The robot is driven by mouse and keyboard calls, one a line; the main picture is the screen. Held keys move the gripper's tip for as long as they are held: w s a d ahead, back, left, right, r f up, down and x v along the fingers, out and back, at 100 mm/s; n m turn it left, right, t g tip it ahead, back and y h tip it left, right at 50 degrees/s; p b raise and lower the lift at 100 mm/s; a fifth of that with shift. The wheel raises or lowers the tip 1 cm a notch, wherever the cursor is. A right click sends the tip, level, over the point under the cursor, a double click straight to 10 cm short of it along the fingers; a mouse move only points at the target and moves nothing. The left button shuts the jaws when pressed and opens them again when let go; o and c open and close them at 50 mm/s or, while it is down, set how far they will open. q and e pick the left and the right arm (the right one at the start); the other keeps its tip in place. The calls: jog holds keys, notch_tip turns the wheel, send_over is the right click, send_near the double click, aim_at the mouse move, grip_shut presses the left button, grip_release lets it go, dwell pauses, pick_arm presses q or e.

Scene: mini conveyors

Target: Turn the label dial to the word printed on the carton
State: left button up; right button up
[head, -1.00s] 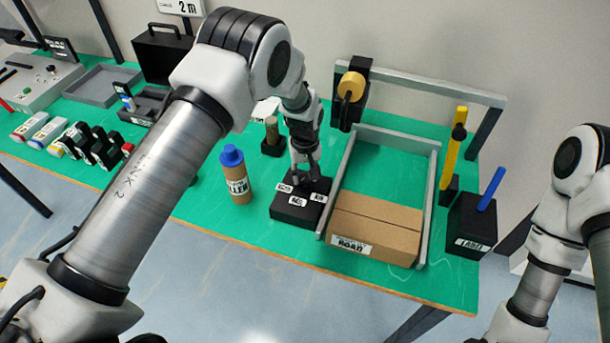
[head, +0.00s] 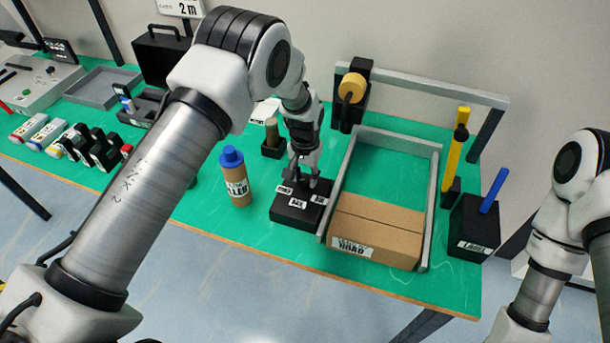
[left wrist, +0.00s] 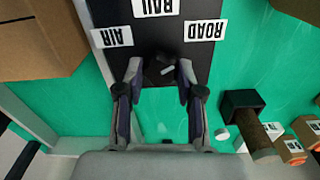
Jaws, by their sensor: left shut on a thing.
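The carton (head: 385,222) lies closed between grey rails on the green table; its front label (head: 365,247) reads ROAD. The label dial's black box (head: 288,217) stands just left of the carton. In the left wrist view its three labels read AIR (left wrist: 112,36), RAIL (left wrist: 155,7) and ROAD (left wrist: 205,30). My left gripper (head: 303,175) is shut on the dark dial knob (left wrist: 158,68), with a finger on each side. A short white mark (left wrist: 168,70) shows on the knob, tilted towards the ROAD side. My right arm is at the right edge; its gripper is out of frame.
A blue-capped brown bottle (head: 236,180) stands left of the dial box. A black box with a blue stick (head: 475,225) and a yellow upright tool (head: 456,155) stand right of the carton. A black post with a yellow round part (head: 352,90) is behind.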

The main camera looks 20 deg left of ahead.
aim_at(305, 179)
pick_arm(q)
jog(key=shift+s+f, duration=0.15)
jog(key=shift+f, duration=0.05)
jog(key=o, duration=1.2)
jog(key=shift+c, duration=0.2)
jog(key=shift+w, duration=0.2)
notch_tip(305, 179, up, 12)
